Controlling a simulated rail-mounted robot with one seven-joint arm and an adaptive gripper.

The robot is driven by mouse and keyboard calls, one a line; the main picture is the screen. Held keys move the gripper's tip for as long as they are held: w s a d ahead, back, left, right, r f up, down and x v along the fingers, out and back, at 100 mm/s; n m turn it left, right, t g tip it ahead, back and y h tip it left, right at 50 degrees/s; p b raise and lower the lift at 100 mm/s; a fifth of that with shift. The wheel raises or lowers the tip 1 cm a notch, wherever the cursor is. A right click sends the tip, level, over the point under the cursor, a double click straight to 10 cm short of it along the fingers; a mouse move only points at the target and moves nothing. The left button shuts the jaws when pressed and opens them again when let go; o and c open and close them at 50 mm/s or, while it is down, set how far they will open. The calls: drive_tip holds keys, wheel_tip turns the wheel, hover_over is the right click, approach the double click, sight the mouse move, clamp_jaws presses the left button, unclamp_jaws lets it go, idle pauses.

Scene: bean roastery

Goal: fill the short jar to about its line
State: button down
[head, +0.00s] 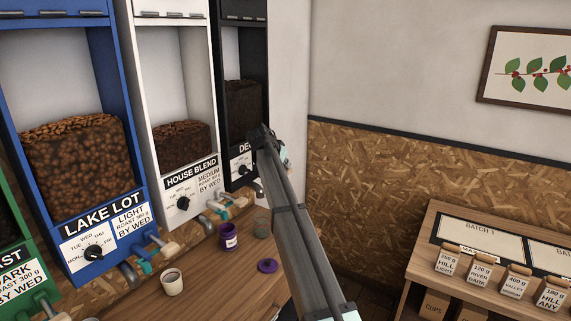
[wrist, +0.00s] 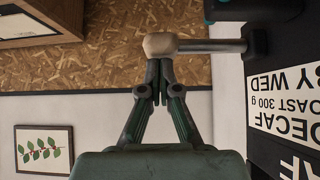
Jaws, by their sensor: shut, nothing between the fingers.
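My gripper (wrist: 160,88) is shut and empty in the wrist view. Its fingertips are at the wooden knob (wrist: 160,45) of a lever on the black Decaf dispenser (wrist: 285,110); whether they touch it I cannot tell. In the head view my arm hides part of the Decaf dispenser (head: 243,105), and I cannot make out the fingers. A purple jar (head: 228,240) with a white label stands on the counter below the House Blend dispenser (head: 181,192). A clear, greenish jar (head: 262,222) stands to its right, beside my arm. Which one is the short jar, and any fill line, I cannot tell.
A purple lid (head: 267,266) lies on the wooden counter, and a pale cup (head: 172,282) stands at its left. The blue Lake Lot dispenser (head: 103,225) and a green one (head: 20,270) are farther left. A shelf (head: 420,262) with several labelled bags stands at right.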

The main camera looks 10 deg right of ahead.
sight(293, 172)
drive_tip(key=shift+f, duration=0.15)
drive_tip(key=f+b, duration=0.1)
drive_tip(key=b, duration=0.1)
drive_tip(key=f+t+y+b, duration=0.1)
drive_tip(key=b, duration=0.1)
drive_tip(key=m+b, duration=0.1)
drive_tip(key=b, duration=0.1)
drive_tip(key=shift+s+d+f+y, duration=0.3)
drive_tip(key=shift+s+f, duration=0.05)
drive_tip(key=shift+f, duration=0.05)
drive_tip(key=f+m+t+y+b, duration=0.1)
drive_tip(key=t+b, duration=0.1)
drive_tip(key=b, duration=0.2)
drive_tip(key=shift+f, duration=0.4)
drive_tip(key=shift+w+f+b, duration=0.1)
drive_tip(key=shift+f+b, duration=0.15)
drive_tip(key=shift+b, duration=0.2)
drive_tip(key=shift+a+f, duration=0.1)
drive_tip(key=shift+f, duration=0.1)
idle(0.8)
drive_tip(key=shift+r, duration=0.15)
idle(2.9)
